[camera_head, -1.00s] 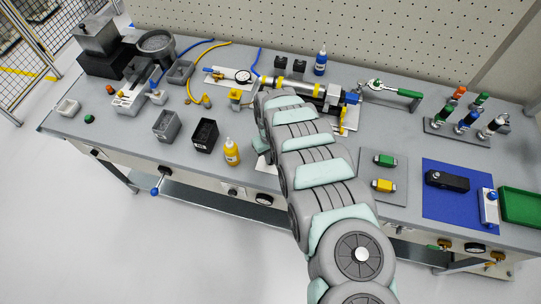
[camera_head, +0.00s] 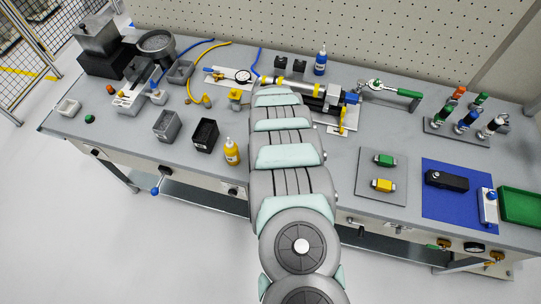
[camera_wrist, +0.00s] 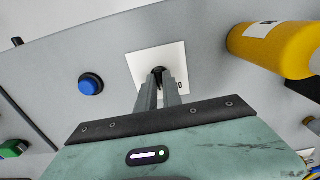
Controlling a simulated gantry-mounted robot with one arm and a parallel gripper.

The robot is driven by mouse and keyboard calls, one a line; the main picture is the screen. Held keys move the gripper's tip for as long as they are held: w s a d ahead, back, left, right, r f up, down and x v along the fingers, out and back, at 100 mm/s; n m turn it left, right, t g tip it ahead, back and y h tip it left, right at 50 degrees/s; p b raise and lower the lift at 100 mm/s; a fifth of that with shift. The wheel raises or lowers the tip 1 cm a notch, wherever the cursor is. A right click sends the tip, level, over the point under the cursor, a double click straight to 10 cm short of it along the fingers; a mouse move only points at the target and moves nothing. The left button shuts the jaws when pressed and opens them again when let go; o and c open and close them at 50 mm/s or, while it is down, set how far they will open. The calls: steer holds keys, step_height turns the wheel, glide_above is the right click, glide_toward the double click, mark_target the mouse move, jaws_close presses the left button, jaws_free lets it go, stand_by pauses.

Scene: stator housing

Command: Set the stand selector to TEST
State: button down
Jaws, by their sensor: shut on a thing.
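The stand selector shows in the wrist view as a small dark knob (camera_wrist: 158,71) on a white square plate (camera_wrist: 143,62). A small dark mark, partly hidden, sits on the plate to the right of the knob. My gripper (camera_wrist: 159,82) reaches down over the plate, and its two fingers are shut on the knob. The fingers cover much of the knob, so I cannot tell which position it points to. In the head view my arm hides the selector and my gripper.
A blue button (camera_wrist: 90,84) is left of the plate in the wrist view. A yellow bottle (camera_wrist: 275,48) stands close on the right; it also shows in the head view (camera_head: 231,153). A black bin (camera_head: 205,136) and a grey pad (camera_head: 362,180) flank my arm.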

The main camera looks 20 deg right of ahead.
steer(key=m, duration=0.4)
steer(key=shift+r+m+p, duration=0.1)
steer(key=shift+m+p, duration=0.2)
steer(key=shift+p, duration=0.05)
steer(key=shift+m+p, duration=0.3)
steer(key=shift+m, duration=1.9)
steer(key=c, duration=1.5)
jaws_free()
step_height(320, 180, up, 11)
